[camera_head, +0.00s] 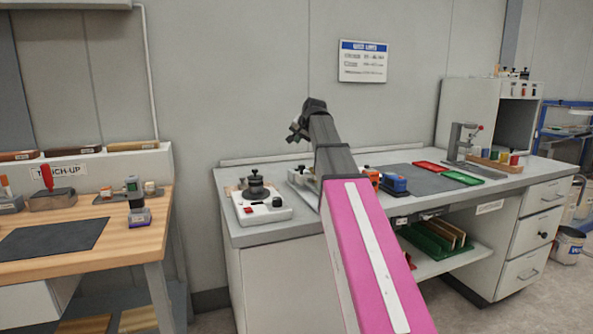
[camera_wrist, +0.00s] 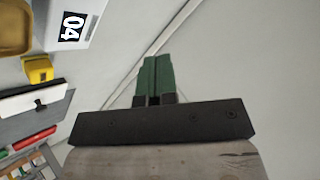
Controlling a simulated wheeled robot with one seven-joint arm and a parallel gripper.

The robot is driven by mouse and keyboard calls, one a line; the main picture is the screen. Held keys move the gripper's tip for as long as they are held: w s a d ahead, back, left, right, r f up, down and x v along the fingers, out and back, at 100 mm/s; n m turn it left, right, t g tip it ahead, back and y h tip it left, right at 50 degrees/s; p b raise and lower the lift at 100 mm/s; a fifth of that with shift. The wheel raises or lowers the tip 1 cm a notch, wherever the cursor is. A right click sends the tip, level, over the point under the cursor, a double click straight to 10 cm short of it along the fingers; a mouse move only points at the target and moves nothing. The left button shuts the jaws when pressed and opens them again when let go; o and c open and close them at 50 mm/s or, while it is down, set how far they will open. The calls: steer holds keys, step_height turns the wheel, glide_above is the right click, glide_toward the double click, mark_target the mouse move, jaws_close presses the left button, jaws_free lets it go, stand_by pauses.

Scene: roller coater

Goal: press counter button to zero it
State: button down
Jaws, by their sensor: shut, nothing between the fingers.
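The fingers cannot be made out there. The arm hides part of the bench.
A white device (camera_head: 262,206) with a black knob and red button stands on the bench's left end. A blue block (camera_head: 394,183), a red tray (camera_head: 430,168) and a green tray (camera_head: 462,178) lie to the right. A wooden table (camera_head: 120,222) stands at the left.

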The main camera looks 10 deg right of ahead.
mark_target(297, 169)
steer(key=shift+f, duration=4.3)
steer(key=shift+f, duration=0.1)
steer(key=shift+f, duration=0.3)
steer(key=shift+f, duration=0.15)
